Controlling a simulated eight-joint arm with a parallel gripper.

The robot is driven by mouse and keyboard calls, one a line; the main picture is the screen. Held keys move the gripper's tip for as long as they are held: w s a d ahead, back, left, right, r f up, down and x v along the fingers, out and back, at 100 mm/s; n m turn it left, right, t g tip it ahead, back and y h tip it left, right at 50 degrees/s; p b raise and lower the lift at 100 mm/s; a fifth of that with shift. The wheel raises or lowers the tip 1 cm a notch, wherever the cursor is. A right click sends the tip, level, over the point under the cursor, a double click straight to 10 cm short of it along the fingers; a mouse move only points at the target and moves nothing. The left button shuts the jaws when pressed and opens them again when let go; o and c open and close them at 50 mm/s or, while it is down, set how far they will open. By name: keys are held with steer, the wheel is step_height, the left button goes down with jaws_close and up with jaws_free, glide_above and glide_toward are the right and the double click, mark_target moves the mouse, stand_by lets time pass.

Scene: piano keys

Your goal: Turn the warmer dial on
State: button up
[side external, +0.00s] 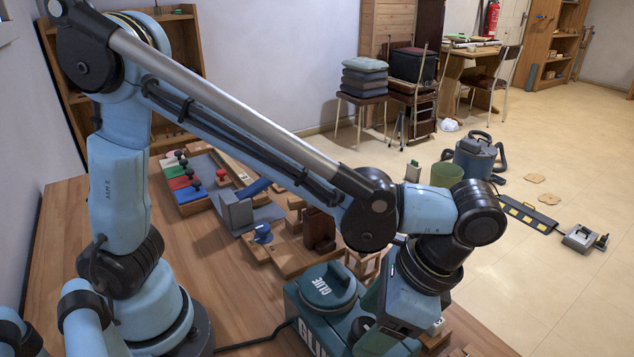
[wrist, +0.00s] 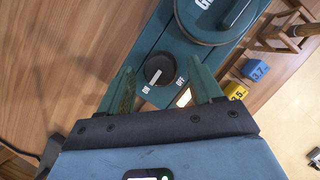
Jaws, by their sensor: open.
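The teal glue warmer (side external: 307,318) stands on the wooden bench under my arm's end. Its round lidded pot, marked GLUE (side external: 328,286), also shows at the top of the wrist view (wrist: 215,15). The black round dial (wrist: 160,70) sits on the warmer's front panel, with ON and OFF lettering below it. A pale line on the dial slants toward the lower left, on the ON side. A bright, orange-edged patch (wrist: 184,97) is beside the right finger. My gripper (wrist: 160,64) is open, one green finger on each side of the dial; contact cannot be told.
Blue (wrist: 255,70) and yellow (wrist: 235,91) numbered blocks lie right of the warmer. A small wooden stand (wrist: 290,32) is at the upper right. Wooden parts and a blue knob (side external: 263,233) occupy the bench behind. Bare bench lies left of the warmer.

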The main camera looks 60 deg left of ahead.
steer(key=v, duration=1.2)
steer(key=a+f+n+t+h, duration=0.1)
steer(key=a+f+n+t, duration=0.1)
steer(key=a, duration=0.5)
steer(key=w+a+f+n+t+h, duration=0.1)
steer(key=a+f+n+t, duration=0.2)
steer(key=a, duration=0.5)
steer(key=a+f+n+t+h, duration=0.1)
steer(key=a+n+t, duration=0.3)
steer(key=a, duration=0.4)
steer(key=shift+w+f+t, duration=0.15)
steer(key=shift+f+t, duration=0.45)
steer(key=shift+f, duration=0.1)
